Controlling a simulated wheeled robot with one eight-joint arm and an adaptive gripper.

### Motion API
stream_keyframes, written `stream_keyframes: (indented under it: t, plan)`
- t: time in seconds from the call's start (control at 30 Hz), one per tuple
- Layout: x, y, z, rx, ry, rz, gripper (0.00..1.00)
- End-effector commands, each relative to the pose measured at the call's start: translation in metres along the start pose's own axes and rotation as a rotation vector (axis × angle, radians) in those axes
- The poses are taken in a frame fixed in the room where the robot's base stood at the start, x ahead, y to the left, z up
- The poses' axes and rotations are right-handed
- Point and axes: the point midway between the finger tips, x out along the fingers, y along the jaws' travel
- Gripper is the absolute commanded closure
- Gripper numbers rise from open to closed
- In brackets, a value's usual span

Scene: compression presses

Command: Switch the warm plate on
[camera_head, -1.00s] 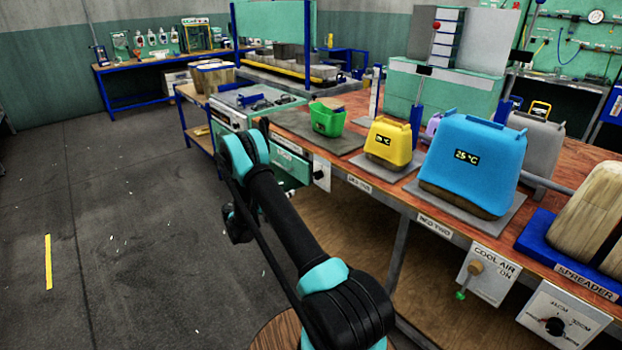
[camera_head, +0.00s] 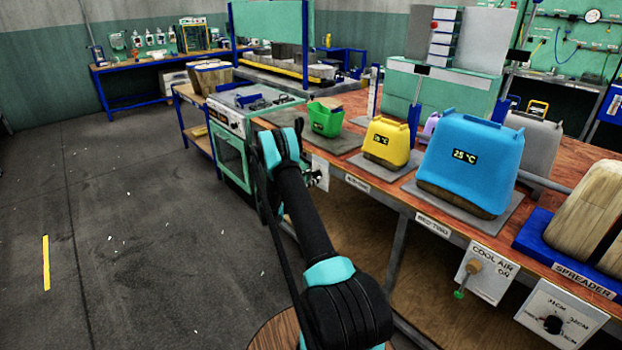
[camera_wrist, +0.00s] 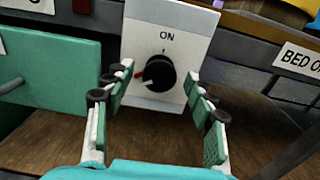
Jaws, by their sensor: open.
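A white switch panel (camera_wrist: 190,30) marked ON carries a round black knob (camera_wrist: 159,73) with a red mark pointing left, away from the ON tick above it. In the wrist view my gripper (camera_wrist: 160,88) is open, its two fingers on either side of the knob and apart from it. In the head view my gripper (camera_head: 318,178) is at the panel (camera_head: 320,168) on the table's front edge, and my arm partly hides this area. I cannot tell which plate the knob serves. A grey plate (camera_head: 335,144) lies under a green bin (camera_head: 326,118).
A yellow container (camera_head: 386,142) and a blue container (camera_head: 470,160) reading 25 °C stand on plates to the right. The floor (camera_head: 120,230) at left is open.

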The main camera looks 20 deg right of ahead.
Motion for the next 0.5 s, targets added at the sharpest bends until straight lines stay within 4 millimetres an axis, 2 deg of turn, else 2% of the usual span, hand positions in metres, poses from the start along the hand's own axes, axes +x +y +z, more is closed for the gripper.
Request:
stream_keyframes:
  t: [0.3,0.5]
  plan:
    - [0.0027,0.0000,0.0000,0.000,0.000,0.000,0.45]
    - [0.0025,0.0000,0.0001,0.000,0.000,0.000,0.68]
